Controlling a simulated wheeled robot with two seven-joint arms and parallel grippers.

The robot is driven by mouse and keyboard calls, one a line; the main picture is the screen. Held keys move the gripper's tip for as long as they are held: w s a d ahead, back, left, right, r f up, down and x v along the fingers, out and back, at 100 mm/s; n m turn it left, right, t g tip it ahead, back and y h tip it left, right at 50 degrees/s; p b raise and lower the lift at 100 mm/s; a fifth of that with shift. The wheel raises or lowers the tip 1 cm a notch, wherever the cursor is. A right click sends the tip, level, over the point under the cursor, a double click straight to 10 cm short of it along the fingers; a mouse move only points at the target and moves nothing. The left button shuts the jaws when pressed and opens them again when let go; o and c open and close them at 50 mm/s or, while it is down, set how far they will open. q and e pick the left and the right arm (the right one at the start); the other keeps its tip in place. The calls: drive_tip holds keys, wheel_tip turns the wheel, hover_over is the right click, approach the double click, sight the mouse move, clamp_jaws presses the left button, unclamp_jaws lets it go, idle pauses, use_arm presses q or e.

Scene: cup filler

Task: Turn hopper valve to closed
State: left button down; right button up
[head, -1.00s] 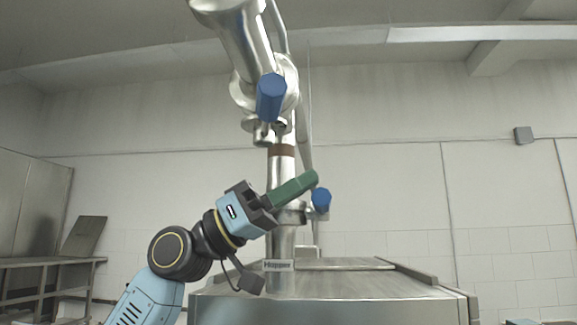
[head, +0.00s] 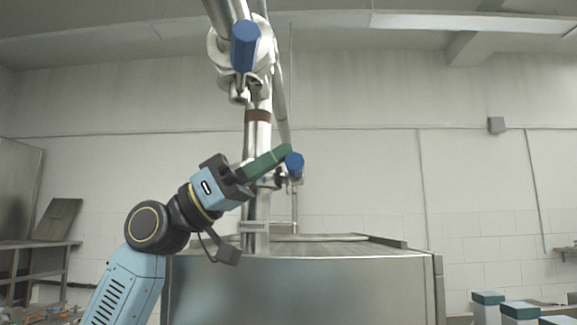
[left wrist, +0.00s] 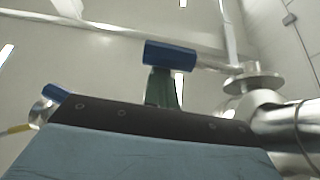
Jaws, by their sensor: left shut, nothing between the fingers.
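A steel pipe assembly stands upright on a metal machine top (head: 330,245), with a small sign plate (head: 253,227) on its lower part. A lower blue valve handle (head: 294,165) sticks out at its right side. A larger blue handle (head: 245,45) sits higher up. My left gripper (head: 287,149), light blue with green fingers, is shut and empty. Its fingertips overlap the edge of the lower blue handle in the head view. In the left wrist view a blue handle (left wrist: 170,53) lies right at the green fingertips (left wrist: 160,70); I cannot tell whether they touch. My right gripper is out of view.
Several teal-topped white containers (head: 520,310) stand at the lower right. A metal table (head: 40,243) with small items below stands at the left. Free air lies right of the pipe.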

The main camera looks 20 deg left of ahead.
use_arm(q)
drive_tip(key=shift+w+d+f, duration=0.1)
drive_tip(key=shift+d+f, duration=0.1)
drive_tip(key=shift+f, duration=0.25)
wheel_tip(320, 180, up, 4)
drive_tip(key=r+p, duration=0.1)
drive_tip(key=p, duration=0.2)
drive_tip(key=b+v, duration=0.4)
drive_tip(key=v, duration=0.7)
drive_tip(key=shift+s+a+b, duration=0.25)
drive_tip(key=shift+b, duration=0.05)
drive_tip(key=shift+r, duration=0.15)
